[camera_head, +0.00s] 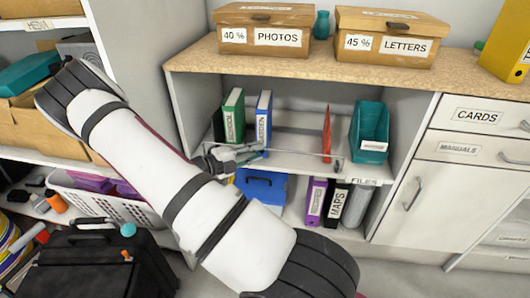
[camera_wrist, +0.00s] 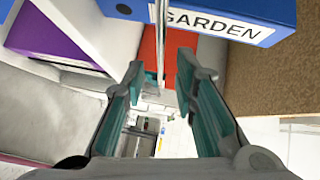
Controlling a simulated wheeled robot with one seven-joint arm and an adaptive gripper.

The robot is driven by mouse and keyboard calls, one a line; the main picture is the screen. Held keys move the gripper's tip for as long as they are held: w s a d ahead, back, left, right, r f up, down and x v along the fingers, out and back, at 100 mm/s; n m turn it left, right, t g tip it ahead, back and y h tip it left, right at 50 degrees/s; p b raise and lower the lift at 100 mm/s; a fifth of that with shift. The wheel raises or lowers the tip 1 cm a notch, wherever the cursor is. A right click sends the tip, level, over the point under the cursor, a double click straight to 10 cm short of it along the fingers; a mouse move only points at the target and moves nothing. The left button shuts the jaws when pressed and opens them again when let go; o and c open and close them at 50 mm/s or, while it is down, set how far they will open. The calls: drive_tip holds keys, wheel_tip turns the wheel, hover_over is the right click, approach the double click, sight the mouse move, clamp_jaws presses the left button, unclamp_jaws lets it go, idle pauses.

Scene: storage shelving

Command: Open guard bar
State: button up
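The guard bar (camera_head: 295,154) is a thin metal rod running across the front of the upper shelf compartment, low and level. In the wrist view the bar (camera_wrist: 161,45) runs upright in the picture, between the fingertips. My gripper (camera_head: 240,157) is at the left part of the bar, in front of the books. In the wrist view my gripper (camera_wrist: 159,65) has its two teal-padded fingers apart, one on each side of the bar, with gaps visible. I cannot tell whether a finger touches it.
A green binder (camera_head: 234,116) and blue GARDEN binder (camera_head: 264,118) stand behind the gripper. A red book (camera_head: 327,134) and teal file holder (camera_head: 369,132) stand farther right. Binders (camera_head: 316,201) and a blue case (camera_head: 262,188) sit below. Boxes (camera_head: 264,30) are on top.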

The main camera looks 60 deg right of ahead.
drive_tip(key=shift+b+x, duration=0.45)
drive_tip(key=shift+x, duration=2)
drive_tip(key=shift+a, duration=0.1)
clamp_jaws()
